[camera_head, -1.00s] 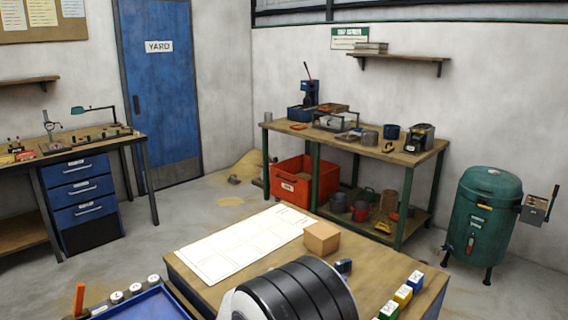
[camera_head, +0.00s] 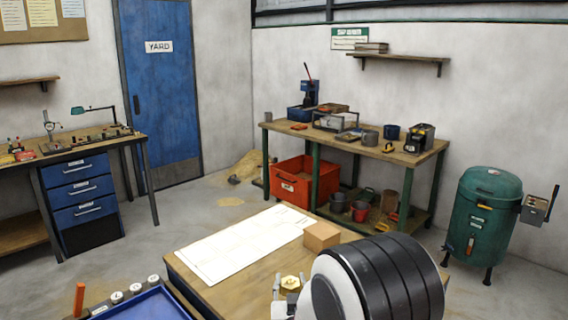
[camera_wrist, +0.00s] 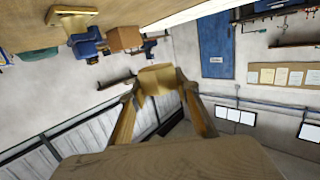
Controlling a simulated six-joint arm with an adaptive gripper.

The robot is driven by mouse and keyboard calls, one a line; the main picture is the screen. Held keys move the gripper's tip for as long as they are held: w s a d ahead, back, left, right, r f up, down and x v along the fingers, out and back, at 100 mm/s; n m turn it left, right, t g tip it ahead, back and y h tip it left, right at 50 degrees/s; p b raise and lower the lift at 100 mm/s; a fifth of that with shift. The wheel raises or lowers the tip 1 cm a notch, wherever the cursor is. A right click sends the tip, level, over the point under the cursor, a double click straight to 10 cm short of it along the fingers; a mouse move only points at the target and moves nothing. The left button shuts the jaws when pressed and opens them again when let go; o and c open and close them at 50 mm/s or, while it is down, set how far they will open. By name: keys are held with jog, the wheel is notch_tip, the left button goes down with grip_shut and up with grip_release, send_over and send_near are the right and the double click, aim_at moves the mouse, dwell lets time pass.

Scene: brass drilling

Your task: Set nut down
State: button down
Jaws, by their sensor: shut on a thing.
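A brass-coloured hex nut (camera_head: 290,283) shows in the head view, held up at the tip of my gripper (camera_head: 287,288), over the near part of the wooden bench (camera_head: 228,294). In the wrist view the nut (camera_wrist: 157,79) sits between the two fingertips of my gripper (camera_wrist: 158,86), which are shut on it. In the head view the nut is in front of the cardboard box and right of the white printed sheet (camera_head: 240,246). My arm hides the bench's right part. I cannot tell the nut's exact height above the bench.
A cardboard box (camera_head: 321,235) stands on the bench at the sheet's right end. A blue tray (camera_head: 140,303) is at the near left. A blue device (camera_wrist: 86,42) shows near the box in the wrist view. The sheet's surface is clear.

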jog(key=s+d, duration=0.1)
jog(key=d, duration=0.6)
jog(key=s+d+r, duration=0.1)
jog(key=s+d, duration=0.1)
jog(key=d, duration=0.6)
jog(key=shift+s+d+r+h, duration=0.2)
jog(key=shift+s+d+h, duration=0.1)
jog(key=shift+a, duration=0.1)
dwell(0.7)
